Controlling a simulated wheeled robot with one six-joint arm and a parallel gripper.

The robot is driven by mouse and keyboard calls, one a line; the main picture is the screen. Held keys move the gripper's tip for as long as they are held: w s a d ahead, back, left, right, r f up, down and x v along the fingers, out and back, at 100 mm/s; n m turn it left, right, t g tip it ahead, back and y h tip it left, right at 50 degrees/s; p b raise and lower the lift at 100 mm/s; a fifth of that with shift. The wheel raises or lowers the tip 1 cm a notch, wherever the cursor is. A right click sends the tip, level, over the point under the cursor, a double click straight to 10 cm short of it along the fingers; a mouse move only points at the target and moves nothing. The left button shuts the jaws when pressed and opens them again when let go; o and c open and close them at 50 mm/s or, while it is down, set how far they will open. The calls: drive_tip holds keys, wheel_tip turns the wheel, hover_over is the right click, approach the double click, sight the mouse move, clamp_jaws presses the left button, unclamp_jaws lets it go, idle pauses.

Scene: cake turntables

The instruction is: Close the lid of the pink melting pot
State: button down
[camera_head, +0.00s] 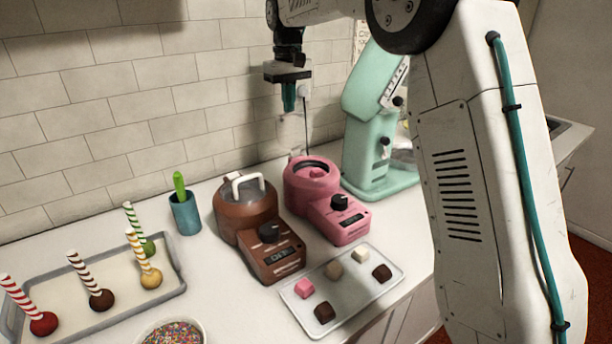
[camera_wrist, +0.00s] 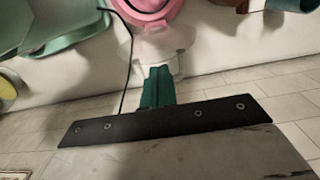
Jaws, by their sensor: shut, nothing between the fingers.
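The pink melting pot (camera_head: 338,222) stands on the white counter with its round dark opening uncovered. Its pink rim shows at the top of the wrist view (camera_wrist: 150,14). Its clear lid is faint and appears raised at the back of the pot, on the wall side; in the wrist view the see-through lid (camera_wrist: 183,45) lies between the pot and my fingertips. My gripper (camera_head: 289,104) is above and behind the pot, near the tiled wall, pointing down. Its teal fingers (camera_wrist: 158,72) are together and empty. Whether they touch the lid is unclear.
A brown melting pot (camera_head: 279,262) with a white-handled lid stands left of the pink one. A mint-green machine (camera_head: 368,150) stands close on the right. A tray (camera_head: 343,313) of sweets lies in front. A teal cup (camera_head: 186,216) is farther left. A black cord runs behind the pot.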

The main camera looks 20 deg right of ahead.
drive_tip(key=shift+s, duration=0.15)
drive_tip(key=shift+s+d+r, duration=0.1)
drive_tip(key=shift+s+d, duration=0.1)
drive_tip(key=shift+s, duration=0.4)
drive_tip(key=shift+s+d+r, duration=0.1)
drive_tip(key=shift+s+d, duration=0.05)
drive_tip(key=shift+s, duration=0.4)
drive_tip(key=s+d+f, duration=0.2)
drive_tip(key=s+f, duration=0.4)
drive_tip(key=s, duration=0.4)
drive_tip(key=shift+d, duration=0.35)
idle(0.4)
drive_tip(key=shift+s+r, duration=0.15)
wheel_tip(320, 180, up, 7)
drive_tip(key=s, duration=0.3)
drive_tip(key=shift+d+r, duration=0.15)
drive_tip(key=shift+d, duration=0.25)
drive_tip(key=shift+w, duration=0.1)
